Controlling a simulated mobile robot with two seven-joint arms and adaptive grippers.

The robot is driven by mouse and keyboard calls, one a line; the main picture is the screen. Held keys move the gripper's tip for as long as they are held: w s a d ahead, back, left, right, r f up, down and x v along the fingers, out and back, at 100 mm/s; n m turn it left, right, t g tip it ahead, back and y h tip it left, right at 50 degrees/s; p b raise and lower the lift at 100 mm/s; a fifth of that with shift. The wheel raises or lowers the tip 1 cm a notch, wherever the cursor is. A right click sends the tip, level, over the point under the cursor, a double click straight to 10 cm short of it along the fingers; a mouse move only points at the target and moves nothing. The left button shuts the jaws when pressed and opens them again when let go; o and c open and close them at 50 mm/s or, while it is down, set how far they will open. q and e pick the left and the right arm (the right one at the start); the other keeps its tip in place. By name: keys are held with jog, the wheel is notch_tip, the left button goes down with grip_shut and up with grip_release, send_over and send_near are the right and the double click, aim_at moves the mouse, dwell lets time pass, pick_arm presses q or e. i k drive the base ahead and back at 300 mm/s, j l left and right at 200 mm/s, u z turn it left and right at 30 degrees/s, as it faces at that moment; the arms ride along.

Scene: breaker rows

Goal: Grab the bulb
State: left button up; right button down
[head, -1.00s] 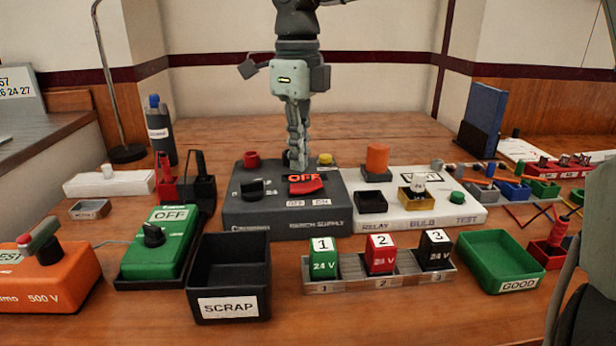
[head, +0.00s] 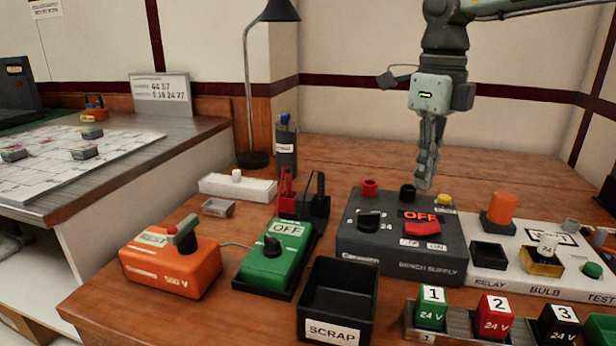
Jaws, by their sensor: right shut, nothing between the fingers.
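The bulb (head: 547,245) is a small white piece marked 24. It sits in a brass-coloured square socket (head: 541,263) on the white board above the BULB label. My right gripper (head: 426,184) hangs pointing down, shut and empty, over the back of the dark bench supply (head: 400,245). It is to the left of the bulb and apart from it, near the black and yellow posts. My left gripper is not in view.
An orange cylinder (head: 502,207) stands on the white board left of the bulb, behind the black relay socket (head: 489,254). Numbered 24 V blocks (head: 494,316) stand in a rack in front. The black SCRAP bin (head: 338,301) is front centre. The table behind is clear.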

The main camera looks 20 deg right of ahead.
aim_at(543, 254)
jog(key=k+j, duration=1.2)
jog(key=k, duration=0.1)
